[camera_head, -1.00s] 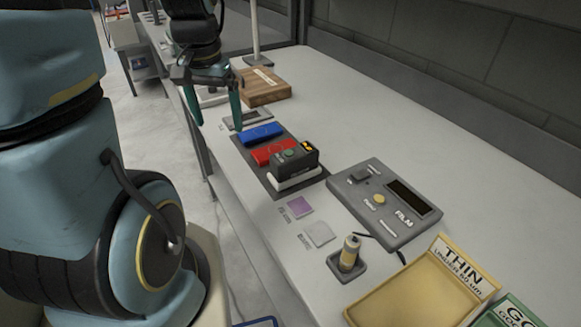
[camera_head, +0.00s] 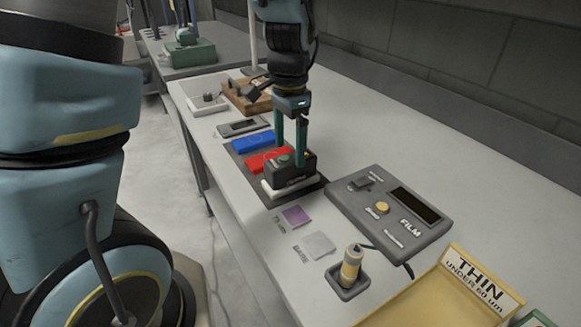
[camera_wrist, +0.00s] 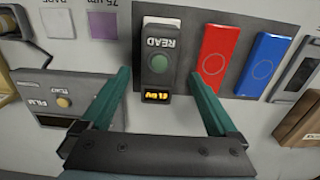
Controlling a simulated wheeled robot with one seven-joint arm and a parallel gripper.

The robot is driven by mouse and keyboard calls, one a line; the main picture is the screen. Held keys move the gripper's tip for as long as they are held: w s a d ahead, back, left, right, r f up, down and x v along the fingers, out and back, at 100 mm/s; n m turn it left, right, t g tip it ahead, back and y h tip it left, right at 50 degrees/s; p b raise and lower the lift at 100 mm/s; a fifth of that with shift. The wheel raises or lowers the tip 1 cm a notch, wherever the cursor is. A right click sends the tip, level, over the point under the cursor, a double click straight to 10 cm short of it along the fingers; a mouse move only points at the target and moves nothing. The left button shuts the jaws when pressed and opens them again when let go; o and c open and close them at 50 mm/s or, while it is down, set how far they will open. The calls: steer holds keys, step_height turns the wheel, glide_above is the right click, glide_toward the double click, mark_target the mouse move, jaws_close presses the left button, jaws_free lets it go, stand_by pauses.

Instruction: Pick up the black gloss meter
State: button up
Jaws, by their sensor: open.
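The black gloss meter (camera_head: 289,172) sits on a white block (camera_head: 290,188) at the near end of a dark mat. It has a green round button and a small lit yellow display. In the wrist view the gloss meter (camera_wrist: 159,60) shows its READ label and lies between the two fingers, nearer the left one. My gripper (camera_head: 290,145) is open and points down over it, with teal fingers at either side in the head view. My gripper (camera_wrist: 165,90) holds nothing. Whether a finger touches the meter I cannot tell.
A red block (camera_head: 266,159) and a blue block (camera_head: 252,142) lie beside the meter on the dark mat (camera_head: 236,158). The grey FILM gauge (camera_head: 390,210), a probe in a holder (camera_head: 350,268) and a yellow THIN tray (camera_head: 440,300) stand nearer. A wooden block (camera_head: 240,98) is behind.

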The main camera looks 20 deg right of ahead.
mark_target(291, 158)
steer(key=shift+s+d+f+p, duration=0.1)
steer(key=shift+f+p, duration=0.25)
steer(key=shift+f, duration=1.05)
steer(key=shift+d+f+p, duration=0.1)
steer(key=shift+f+p, duration=0.25)
steer(key=shift+f, duration=1)
steer(key=shift+a, duration=0.1)
jaws_close()
